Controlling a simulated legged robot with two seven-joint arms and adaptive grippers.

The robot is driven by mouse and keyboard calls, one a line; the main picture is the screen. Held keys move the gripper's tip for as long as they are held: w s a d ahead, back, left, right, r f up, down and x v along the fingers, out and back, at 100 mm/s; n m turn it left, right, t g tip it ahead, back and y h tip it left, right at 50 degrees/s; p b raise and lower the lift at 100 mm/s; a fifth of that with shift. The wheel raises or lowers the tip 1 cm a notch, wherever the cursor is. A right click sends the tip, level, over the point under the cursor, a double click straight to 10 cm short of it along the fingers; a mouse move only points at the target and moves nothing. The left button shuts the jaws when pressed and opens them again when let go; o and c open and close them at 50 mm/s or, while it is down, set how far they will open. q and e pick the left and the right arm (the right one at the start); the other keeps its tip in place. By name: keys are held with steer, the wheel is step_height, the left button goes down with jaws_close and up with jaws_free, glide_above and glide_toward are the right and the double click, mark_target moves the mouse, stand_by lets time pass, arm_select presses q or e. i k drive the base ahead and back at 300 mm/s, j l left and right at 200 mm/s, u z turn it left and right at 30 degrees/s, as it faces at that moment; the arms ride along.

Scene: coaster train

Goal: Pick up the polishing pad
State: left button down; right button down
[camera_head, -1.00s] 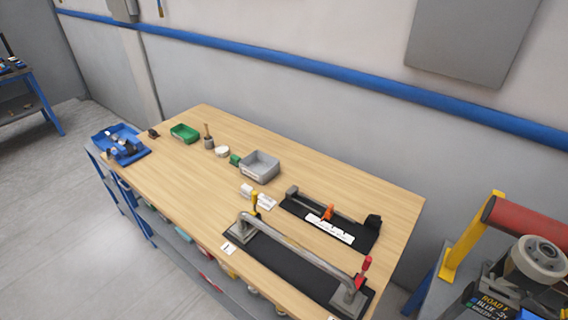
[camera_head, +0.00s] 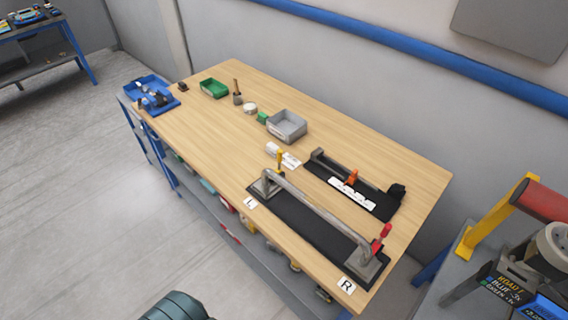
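I cannot tell for sure which thing is the polishing pad. A small green block (camera_head: 262,117) lies on the wooden table against the left side of a grey bin (camera_head: 287,126); it may be the pad. A small round whitish tin or disc (camera_head: 250,108) lies just left of it. Neither of my grippers shows in the head view.
The table (camera_head: 215,135) holds a green tray (camera_head: 213,88), a brush-like tool in a small pot (camera_head: 237,96), a blue tray (camera_head: 152,98) and a clamped bar fixture (camera_head: 318,212). A black mat with an orange clamp (camera_head: 352,178) lies behind the fixture. The table's left middle is clear.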

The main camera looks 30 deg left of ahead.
mark_target(272, 148)
steer(key=j+z, duration=0.2)
steer(key=j, duration=0.35)
steer(key=k+j+z, duration=0.2)
steer(key=j, duration=0.3)
steer(key=j+z, duration=0.2)
steer(key=j, duration=0.3)
